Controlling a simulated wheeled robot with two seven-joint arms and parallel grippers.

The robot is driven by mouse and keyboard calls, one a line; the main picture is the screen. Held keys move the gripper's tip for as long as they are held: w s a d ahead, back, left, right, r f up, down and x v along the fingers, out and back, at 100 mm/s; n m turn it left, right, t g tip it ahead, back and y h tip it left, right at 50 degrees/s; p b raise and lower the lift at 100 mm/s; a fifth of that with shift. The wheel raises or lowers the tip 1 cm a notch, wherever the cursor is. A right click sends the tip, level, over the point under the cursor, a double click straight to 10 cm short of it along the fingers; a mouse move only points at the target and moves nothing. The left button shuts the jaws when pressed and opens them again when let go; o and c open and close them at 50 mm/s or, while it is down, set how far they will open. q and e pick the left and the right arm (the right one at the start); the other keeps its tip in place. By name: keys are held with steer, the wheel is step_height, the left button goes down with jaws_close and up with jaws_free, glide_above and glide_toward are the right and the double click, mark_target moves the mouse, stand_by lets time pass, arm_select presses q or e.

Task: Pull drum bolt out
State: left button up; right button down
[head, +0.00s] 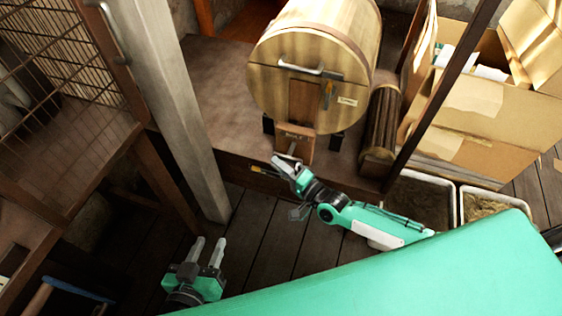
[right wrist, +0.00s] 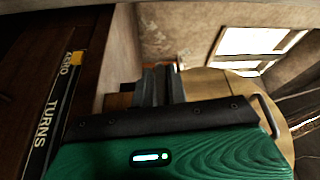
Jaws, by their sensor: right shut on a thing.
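The wooden drum (head: 310,75) lies on its side in the head view, its round face with a metal handle (head: 301,67) towards me. The drum bolt (head: 291,150) shows as a small metal piece at this block, mostly hidden by my right gripper (head: 286,164). My right gripper is shut on it. In the right wrist view the closed fingers (right wrist: 160,88) hide the bolt, and the drum's face edge shows at the right. My left gripper (head: 208,247) is empty and open, low over the floor.
A pale post (head: 165,100) stands left of the drum, beside a wire-mesh panel (head: 60,60). Cardboard boxes (head: 490,110) and two trays of loose material (head: 420,202) are at the right.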

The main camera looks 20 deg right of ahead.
steer(key=shift+s+a+r, duration=0.1)
steer(key=shift+a+r, duration=0.05)
steer(key=c, duration=1.8)
jaws_free()
steer(key=o, duration=0.3)
steer(key=shift+s+r, duration=0.1)
steer(key=shift+s, duration=0.05)
arm_select(q)
steer(key=shift+s+r, duration=0.1)
